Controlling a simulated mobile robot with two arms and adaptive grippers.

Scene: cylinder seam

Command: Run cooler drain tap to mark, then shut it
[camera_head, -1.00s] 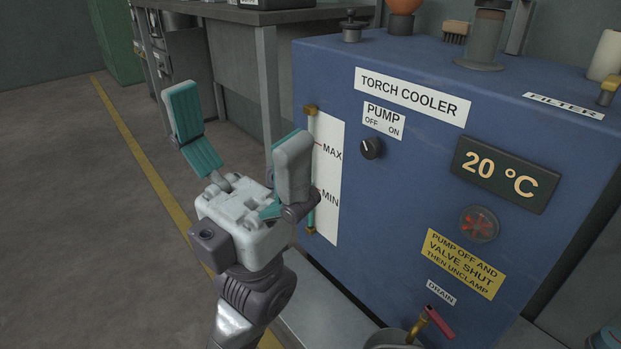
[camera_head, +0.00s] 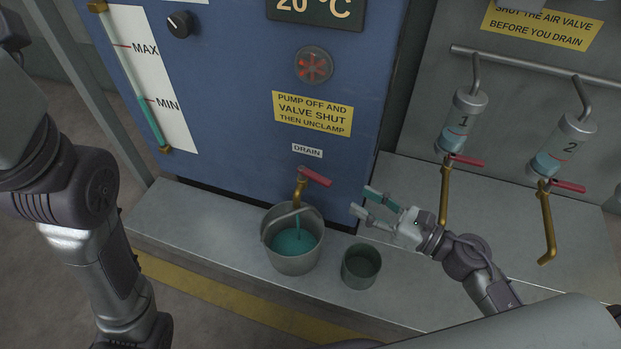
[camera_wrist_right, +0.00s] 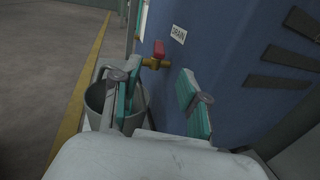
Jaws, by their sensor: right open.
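The drain tap (camera_head: 300,187) is a brass spout with a red lever (camera_head: 315,177) pointing right, under the DRAIN label. A teal stream falls from it into a metal bucket (camera_head: 291,262) holding teal liquid. The cooler's sight tube (camera_head: 151,124) shows teal up to about the MIN line. My right gripper (camera_head: 364,202) is open and empty, right of the tap and apart from it. In the right wrist view, the tap (camera_wrist_right: 156,62) and its red lever (camera_wrist_right: 158,48) show beyond the open fingers. My left arm shows at the left; its gripper is out of view.
A small grey cup (camera_head: 361,266) stands on the ledge right of the bucket. Further right are two numbered cylinders (camera_head: 461,118) (camera_head: 562,145) with brass taps and red levers. The pump knob (camera_head: 179,24) is at the upper left.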

